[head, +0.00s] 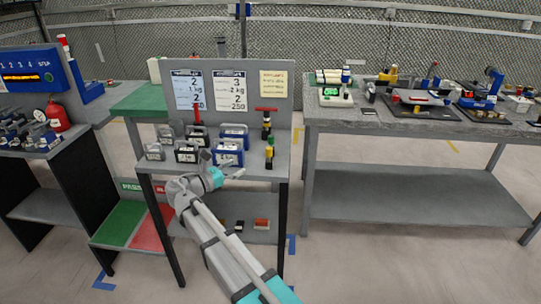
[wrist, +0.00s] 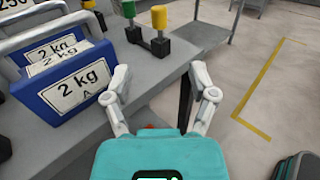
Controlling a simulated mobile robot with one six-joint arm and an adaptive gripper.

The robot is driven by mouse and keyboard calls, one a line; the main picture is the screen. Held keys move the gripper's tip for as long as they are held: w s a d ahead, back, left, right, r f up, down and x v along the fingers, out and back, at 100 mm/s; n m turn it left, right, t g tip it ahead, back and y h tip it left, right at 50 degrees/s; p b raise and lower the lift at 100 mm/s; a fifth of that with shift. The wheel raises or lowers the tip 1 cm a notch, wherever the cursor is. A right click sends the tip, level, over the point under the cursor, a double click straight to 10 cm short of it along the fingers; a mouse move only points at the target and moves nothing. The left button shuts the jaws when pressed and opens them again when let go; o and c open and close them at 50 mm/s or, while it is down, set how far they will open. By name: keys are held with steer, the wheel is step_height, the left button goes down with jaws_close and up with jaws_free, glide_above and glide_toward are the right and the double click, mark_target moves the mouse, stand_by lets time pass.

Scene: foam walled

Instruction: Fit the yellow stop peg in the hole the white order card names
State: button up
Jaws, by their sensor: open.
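The yellow peg (wrist: 159,17) stands upright on a black block (wrist: 160,46) near the bench edge in the wrist view. A green peg (wrist: 129,8) stands on a similar black block just left of it. My gripper (wrist: 160,76) is open and empty, its fingers spread below the pegs in the picture and apart from them. In the head view my gripper (head: 238,174) is at the front edge of the middle bench. Two white cards, a left one (head: 188,90) and a right one (head: 231,90), hang on the back panel; their small print is unreadable. I cannot make out the hole.
Blue weights (wrist: 78,84) marked 2 kg stand close left of my gripper. More weights (head: 187,153) stand on the middle bench (head: 285,160). A yellow card (head: 273,84) hangs on the panel. A crowded bench (head: 420,122) stands right; floor lies between the benches.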

mark_target(269, 153)
steer(key=shift+d, duration=0.1)
steer(key=shift+x, duration=4.25)
steer(key=shift+x, duration=2.6)
steer(key=shift+w+f, duration=0.15)
steer(key=shift+f, duration=0.05)
jaws_close()
